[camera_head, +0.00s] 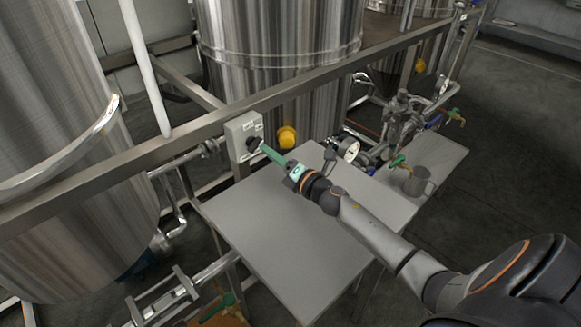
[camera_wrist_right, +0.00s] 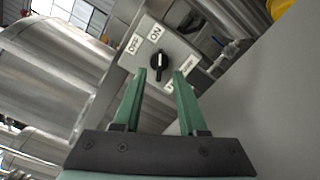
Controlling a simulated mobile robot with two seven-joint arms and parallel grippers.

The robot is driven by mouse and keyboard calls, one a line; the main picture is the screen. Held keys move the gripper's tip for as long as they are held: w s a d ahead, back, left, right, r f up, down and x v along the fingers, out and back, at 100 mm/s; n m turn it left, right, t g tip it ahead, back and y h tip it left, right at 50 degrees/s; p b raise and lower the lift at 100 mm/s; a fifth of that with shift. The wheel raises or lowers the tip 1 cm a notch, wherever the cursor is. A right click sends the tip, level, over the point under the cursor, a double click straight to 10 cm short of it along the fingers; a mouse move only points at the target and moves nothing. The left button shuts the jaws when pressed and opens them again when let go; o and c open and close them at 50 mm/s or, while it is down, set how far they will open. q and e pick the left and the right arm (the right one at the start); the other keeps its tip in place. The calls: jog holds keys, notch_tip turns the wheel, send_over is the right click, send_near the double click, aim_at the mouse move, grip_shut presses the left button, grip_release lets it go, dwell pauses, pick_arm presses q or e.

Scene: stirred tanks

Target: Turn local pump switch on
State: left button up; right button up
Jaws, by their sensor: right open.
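The local pump switch is a black rotary knob (camera_wrist_right: 158,62) on a light grey box (camera_head: 240,128) fixed to the metal frame rail. In the right wrist view the box face (camera_wrist_right: 176,50) has labels reading OFF and ON, and a third label partly hidden by a finger. The knob's white mark points toward the ON label. My right gripper (camera_head: 264,150) has green fingers and reaches the front of the box. In the right wrist view its fingers (camera_wrist_right: 159,74) are open, with the knob between and just beyond their tips. Contact cannot be told. My left gripper is not in view.
A grey table (camera_head: 290,245) lies below my right arm, with a metal mug (camera_head: 416,182) on its right part. A yellow knob (camera_head: 287,137), a gauge (camera_head: 348,150) and pipework stand behind it. Large steel tanks (camera_head: 280,60) rise beyond the rail (camera_head: 120,165).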

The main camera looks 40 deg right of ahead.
jog(key=s, duration=0.5)
jog(key=s+d, duration=0.1)
jog(key=s, duration=0.2)
jog(key=shift+s+b, duration=0.15)
jog(key=shift+b, duration=0.15)
